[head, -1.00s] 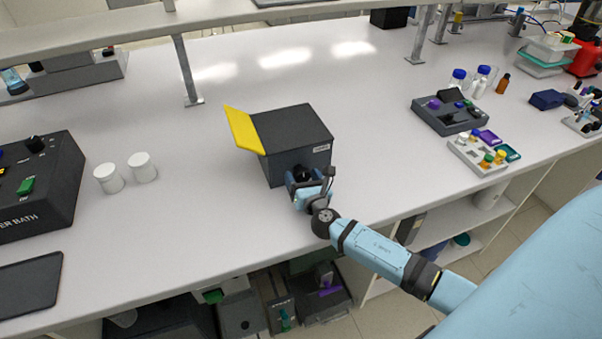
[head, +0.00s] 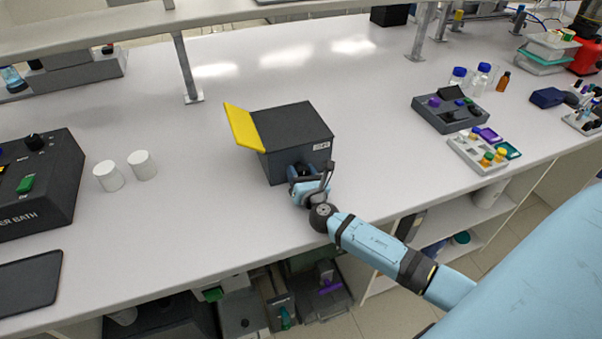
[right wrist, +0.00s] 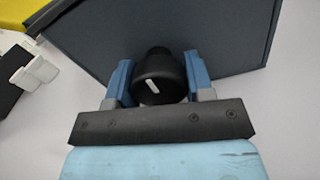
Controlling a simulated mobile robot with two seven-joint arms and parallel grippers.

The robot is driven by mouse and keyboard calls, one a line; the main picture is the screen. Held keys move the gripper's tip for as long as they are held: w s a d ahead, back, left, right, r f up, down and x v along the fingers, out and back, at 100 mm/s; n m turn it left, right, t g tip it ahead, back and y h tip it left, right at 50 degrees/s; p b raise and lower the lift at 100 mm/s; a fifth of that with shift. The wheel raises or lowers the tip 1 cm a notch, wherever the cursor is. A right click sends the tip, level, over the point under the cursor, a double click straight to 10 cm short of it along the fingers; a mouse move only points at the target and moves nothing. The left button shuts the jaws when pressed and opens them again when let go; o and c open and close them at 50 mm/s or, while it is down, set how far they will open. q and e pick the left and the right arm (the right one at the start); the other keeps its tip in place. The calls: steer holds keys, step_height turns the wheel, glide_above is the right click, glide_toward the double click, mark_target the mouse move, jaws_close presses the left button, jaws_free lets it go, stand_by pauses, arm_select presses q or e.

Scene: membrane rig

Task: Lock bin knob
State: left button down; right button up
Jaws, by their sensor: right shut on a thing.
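The bin is a dark grey box (head: 292,126) on the white bench, with a yellow flap (head: 243,128) standing out at its left side. It also shows in the right wrist view (right wrist: 165,35). A black round knob (right wrist: 160,80) with a white mark sits on the bin's front face. The mark is slanted in the wrist view. My right gripper (head: 303,172) is at the front face, its blue fingers (right wrist: 160,82) on both sides of the knob, shut on it. In the head view the gripper mostly hides the knob. My left gripper is not in view.
Two white jars (head: 125,172) and a dark water bath (head: 35,185) stand at the left. A grey device (head: 450,112) and a tray of small vials (head: 484,152) stand at the right. The bench around the bin is clear.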

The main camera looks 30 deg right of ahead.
steer(key=m+b, duration=0.3)
steer(key=m, duration=0.1)
steer(key=shift+a+f, duration=0.1)
steer(key=shift+f, duration=0.05)
steer(key=m+b, duration=0.1)
steer(key=m, duration=0.2)
steer(key=shift+b, duration=0.4)
steer(key=m+b, duration=0.1)
steer(key=m, duration=0.2)
steer(key=shift+m, duration=0.4)
steer(key=m, duration=0.1)
steer(key=m+b, duration=0.1)
steer(key=m, duration=0.1)
steer(key=shift+r, duration=0.25)
steer(key=shift+r+m, duration=0.15)
steer(key=shift+m, duration=1.65)
steer(key=o, duration=0.9)
steer(key=shift+o, duration=0.2)
